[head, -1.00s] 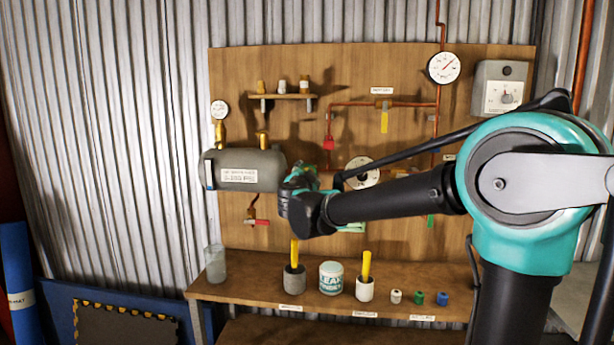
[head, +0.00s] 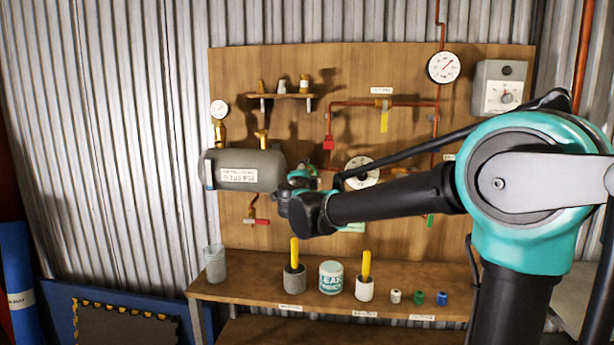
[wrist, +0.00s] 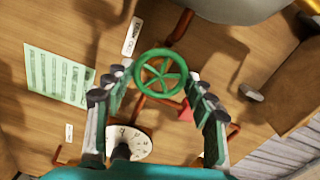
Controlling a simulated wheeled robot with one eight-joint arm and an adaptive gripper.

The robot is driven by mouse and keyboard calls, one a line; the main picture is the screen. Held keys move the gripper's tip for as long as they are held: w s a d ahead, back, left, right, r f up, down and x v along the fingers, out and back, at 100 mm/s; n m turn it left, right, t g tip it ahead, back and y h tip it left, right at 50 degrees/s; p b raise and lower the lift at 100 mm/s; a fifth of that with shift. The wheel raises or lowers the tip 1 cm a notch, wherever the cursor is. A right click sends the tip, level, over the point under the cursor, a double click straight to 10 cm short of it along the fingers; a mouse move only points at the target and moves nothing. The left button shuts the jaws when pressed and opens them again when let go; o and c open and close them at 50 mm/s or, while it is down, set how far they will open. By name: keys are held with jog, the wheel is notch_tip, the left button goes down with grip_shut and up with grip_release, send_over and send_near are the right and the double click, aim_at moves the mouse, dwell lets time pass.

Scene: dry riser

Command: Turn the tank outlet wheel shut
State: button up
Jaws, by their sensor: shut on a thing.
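The tank outlet wheel, a small green spoked handwheel (wrist: 163,73), sits between my fingertips in the wrist view, on a copper pipe under the grey tank. My gripper (wrist: 160,82) is shut on its rim from both sides, with the spokes showing between the fingers. In the head view my gripper (head: 298,180) is at the board, just right of the grey tank (head: 270,166), and my own wrist hides the wheel there.
A white dial (head: 363,171) and a red valve handle (head: 328,144) are close to the gripper. A red lever (head: 258,222) hangs below the tank. The bench (head: 240,292) below carries a glass, a tin, cups and small coloured caps.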

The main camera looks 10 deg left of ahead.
dwell(0.3)
jog(key=o, duration=1.2)
jog(key=shift+c, duration=0.2)
jog(key=s, duration=1.2)
jog(key=shift+a, duration=0.2)
